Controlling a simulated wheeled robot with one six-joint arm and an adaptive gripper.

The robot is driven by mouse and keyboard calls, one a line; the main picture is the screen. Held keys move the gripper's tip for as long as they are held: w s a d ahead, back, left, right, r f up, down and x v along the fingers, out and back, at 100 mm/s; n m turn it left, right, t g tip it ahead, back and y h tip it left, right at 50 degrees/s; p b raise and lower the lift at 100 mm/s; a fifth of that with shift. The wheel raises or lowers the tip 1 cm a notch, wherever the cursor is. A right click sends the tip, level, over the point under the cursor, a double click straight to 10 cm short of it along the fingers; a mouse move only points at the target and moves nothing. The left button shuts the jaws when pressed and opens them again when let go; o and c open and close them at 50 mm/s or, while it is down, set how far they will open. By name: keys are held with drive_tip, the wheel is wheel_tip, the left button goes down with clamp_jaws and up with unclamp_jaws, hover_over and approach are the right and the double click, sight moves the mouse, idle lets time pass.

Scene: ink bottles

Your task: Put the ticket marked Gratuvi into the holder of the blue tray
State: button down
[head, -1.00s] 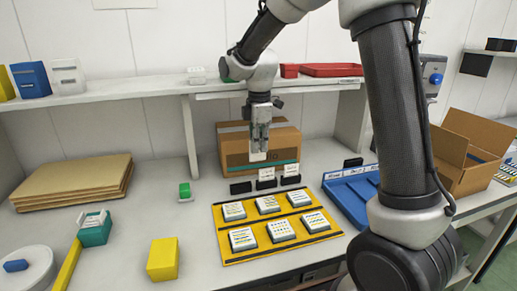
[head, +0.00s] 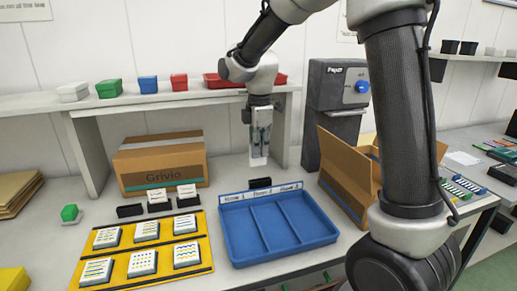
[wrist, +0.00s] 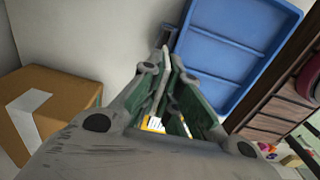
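My gripper (head: 260,145) hangs above the table behind the blue tray, shut on a white ticket (head: 258,161) that points down. Its lettering cannot be read. In the wrist view the ticket (wrist: 162,80) shows edge-on between the green-padded fingers. The blue tray (head: 283,258) has three empty compartments and labels along its back rim; it also shows in the wrist view (wrist: 225,58). A small black holder (head: 260,183) stands behind the tray's back edge, with no ticket in it, just below my gripper.
Two white tickets (head: 157,195) (head: 187,190) stand in black holders left of the tray; a third holder (head: 130,211) is empty. A yellow mat (head: 206,252) carries several ink sets. A Grivio carton (head: 160,165) stands behind, an open carton (head: 345,180) at right.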

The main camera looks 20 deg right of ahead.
sight(261, 162)
drive_tip(key=shift+d+f, duration=0.1)
drive_tip(key=shift+d, duration=0.2)
drive_tip(key=shift+s+d+f, duration=0.1)
drive_tip(key=shift+f, duration=2.15)
drive_tip(key=shift+f, duration=1.25)
drive_tip(key=c, duration=1.6)
unclamp_jaws()
drive_tip(key=shift+o, duration=0.2)
